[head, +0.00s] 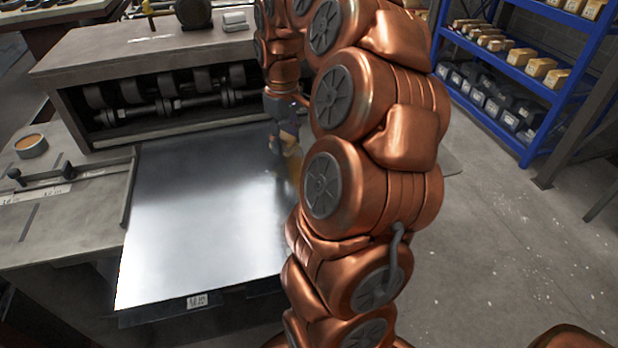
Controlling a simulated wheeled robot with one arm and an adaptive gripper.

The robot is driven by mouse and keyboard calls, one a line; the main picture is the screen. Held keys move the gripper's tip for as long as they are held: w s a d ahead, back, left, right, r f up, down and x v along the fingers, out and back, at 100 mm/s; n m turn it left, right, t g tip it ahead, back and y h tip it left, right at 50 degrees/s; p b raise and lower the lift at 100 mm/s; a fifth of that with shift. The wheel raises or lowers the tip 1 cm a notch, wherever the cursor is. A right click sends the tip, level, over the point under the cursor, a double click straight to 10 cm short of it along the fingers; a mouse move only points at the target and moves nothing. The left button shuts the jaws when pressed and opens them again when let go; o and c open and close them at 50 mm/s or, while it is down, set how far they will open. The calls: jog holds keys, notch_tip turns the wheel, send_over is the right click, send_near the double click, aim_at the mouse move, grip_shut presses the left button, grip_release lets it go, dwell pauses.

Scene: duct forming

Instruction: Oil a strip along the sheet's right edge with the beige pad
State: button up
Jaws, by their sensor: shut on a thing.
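The bright metal sheet (200,215) lies flat on the bench in front of the roller machine. My copper-coloured arm crosses in front of it and hides much of its right edge. My gripper (287,132) is over the far right part of the sheet, pointing down. It is shut on the beige pad (291,150), which shows only as a small patch partly behind my arm. The pad is at or close to the sheet's surface; I cannot tell whether it touches. A faint yellowish, darker streak shows on the sheet just below the pad, beside my arm.
The roller machine (150,50) stands along the sheet's far edge. On the left bench are a round tin (31,146) with amber contents and a guide bar (70,188). A blue shelf rack (510,75) with boxes stands at right.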

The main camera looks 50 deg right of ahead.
aim_at(286, 136)
jog(key=shift+r+p, duration=0.7)
jog(key=shift+r, duration=1.65)
jog(key=shift+s, duration=0.1)
